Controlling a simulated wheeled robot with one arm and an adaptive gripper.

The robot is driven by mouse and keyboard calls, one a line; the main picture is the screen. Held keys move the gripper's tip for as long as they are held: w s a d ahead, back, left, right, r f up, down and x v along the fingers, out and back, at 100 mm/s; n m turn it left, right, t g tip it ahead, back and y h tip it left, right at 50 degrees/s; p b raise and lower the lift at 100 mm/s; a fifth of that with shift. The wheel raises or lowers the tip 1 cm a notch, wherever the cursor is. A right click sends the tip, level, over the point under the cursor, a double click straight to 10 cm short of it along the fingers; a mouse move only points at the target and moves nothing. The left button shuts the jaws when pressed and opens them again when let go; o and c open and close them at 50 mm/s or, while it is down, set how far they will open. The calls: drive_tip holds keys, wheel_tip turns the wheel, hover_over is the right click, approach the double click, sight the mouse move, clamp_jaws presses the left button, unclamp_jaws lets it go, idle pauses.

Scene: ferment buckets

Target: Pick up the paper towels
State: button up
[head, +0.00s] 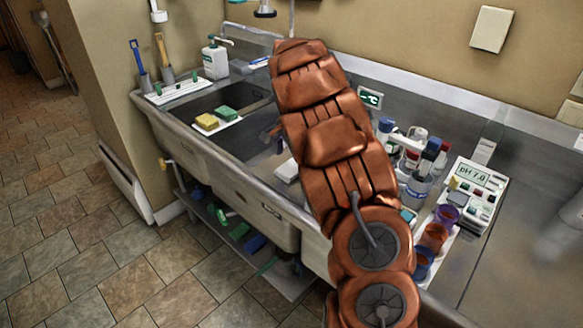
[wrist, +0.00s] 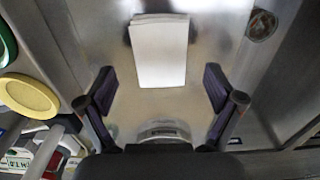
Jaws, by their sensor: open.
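The paper towels (wrist: 160,52) show in the wrist view as a flat white stack on bare steel, top centre. In the head view a white stack (head: 287,171), which looks like the same towels, shows partly behind my arm on the counter beside the sink. My gripper (wrist: 158,82) is open and empty. In the wrist view its two dark fingers are spread to either side, with the stack ahead of and between them, apart from both. In the head view my copper arm hides most of the gripper.
A sink (head: 213,115) with yellow and green sponges (head: 207,122) lies left. Bottles (head: 418,185), coloured cups (head: 433,237) and a pH meter (head: 472,190) crowd the right. A round yellow item (wrist: 28,96) is left in the wrist view. Steel around the stack is clear.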

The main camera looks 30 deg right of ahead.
sight(291, 167)
drive_tip(key=shift+f+p, duration=0.3)
drive_tip(key=shift+f, duration=1.25)
drive_tip(key=c, duration=0.8)
